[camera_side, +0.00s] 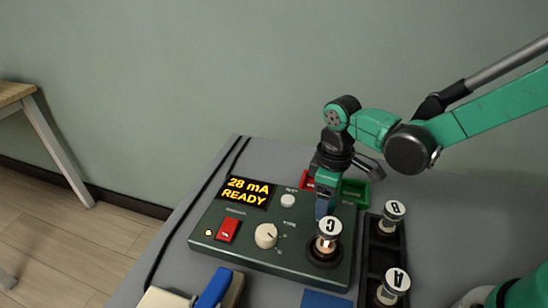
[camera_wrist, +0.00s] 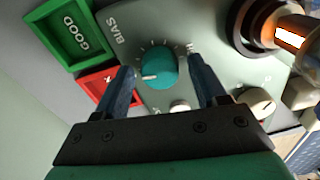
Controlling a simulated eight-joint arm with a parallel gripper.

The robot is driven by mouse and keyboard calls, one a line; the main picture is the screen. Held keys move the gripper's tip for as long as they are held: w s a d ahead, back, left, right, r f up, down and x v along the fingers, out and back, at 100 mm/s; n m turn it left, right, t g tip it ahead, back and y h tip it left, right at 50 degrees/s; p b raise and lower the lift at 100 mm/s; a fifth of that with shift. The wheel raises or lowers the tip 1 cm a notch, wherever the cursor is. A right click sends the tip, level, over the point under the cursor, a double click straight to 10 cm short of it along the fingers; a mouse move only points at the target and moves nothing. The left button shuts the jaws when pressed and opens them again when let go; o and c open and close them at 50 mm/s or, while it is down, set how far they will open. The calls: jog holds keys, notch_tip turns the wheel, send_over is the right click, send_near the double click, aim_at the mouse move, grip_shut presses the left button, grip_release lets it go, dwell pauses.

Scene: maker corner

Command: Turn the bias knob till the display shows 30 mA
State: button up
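The green tester box (camera_side: 290,262) has a display (camera_side: 247,191) reading "28 mA READY" in yellow. In the wrist view the teal bias knob (camera_wrist: 159,68), with a pale pointer mark, sits beside the word BIAS. In the side view my fingers hide it. My gripper (camera_wrist: 161,66) is open, with one dark blue finger on each side of the knob. A gap shows between each finger and the knob in the wrist view.
A cream knob (camera_side: 266,235) and red switch (camera_side: 228,230) are on the panel. Green GOOD tray (camera_wrist: 72,38) and red tray (camera_wrist: 97,82) lie behind.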

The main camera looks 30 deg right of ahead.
grip_shut()
jog(key=m, duration=0.4)
jog(key=shift+o, duration=1.4)
grip_release()
jog(key=shift+r, duration=2.8)
